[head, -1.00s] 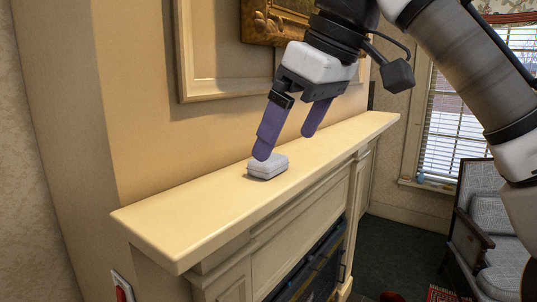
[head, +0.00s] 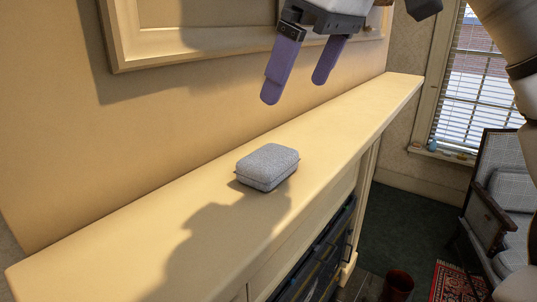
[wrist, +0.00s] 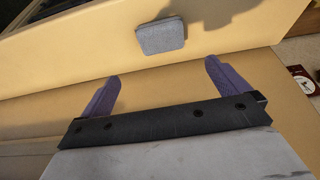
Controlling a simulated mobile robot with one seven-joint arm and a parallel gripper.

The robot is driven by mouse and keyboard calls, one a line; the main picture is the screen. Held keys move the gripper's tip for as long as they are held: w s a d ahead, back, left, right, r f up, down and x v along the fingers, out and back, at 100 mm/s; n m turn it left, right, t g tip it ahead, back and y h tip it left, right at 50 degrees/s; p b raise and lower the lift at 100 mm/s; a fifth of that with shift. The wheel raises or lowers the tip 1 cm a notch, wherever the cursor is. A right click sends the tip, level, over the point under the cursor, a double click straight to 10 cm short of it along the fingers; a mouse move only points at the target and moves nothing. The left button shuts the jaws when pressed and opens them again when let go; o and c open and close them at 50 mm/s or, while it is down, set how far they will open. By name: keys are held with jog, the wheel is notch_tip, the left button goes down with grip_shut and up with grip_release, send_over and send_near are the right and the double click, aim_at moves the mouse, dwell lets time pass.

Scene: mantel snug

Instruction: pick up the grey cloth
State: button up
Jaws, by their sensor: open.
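The grey cloth (head: 267,166) is a small folded block with rounded corners, lying flat on the cream mantel shelf (head: 335,118). In the wrist view the cloth (wrist: 161,36) lies beyond the fingertips, between their two lines. My gripper (head: 297,91) has two purple fingers spread apart with nothing between them. It hangs above the shelf, higher than the cloth and apart from it. The fingers also show in the wrist view (wrist: 162,70). Nothing covers the cloth.
The wall with a framed panel (head: 185,52) rises behind the shelf. The shelf is bare on both sides of the cloth. A dark fireplace opening (head: 318,262) is below the shelf's front edge. A grey armchair (head: 504,200) stands at the right by a window (head: 470,85).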

send_near(268, 154)
jog(key=x, duration=0.4)
jog(key=shift+f+b, duration=0.3)
jog(key=shift+f, duration=0.1)
jog(key=shift+p+x, duration=0.65)
jog(key=shift+x, duration=2)
jog(key=shift+a, duration=0.1)
jog(key=shift+c, duration=0.3)
jog(key=c, duration=0.9)
jog(key=shift+o, duration=0.2)
jog(key=shift+r, duration=0.15)
jog(key=shift+r+b, duration=0.3)
jog(key=shift+r, duration=4.65)
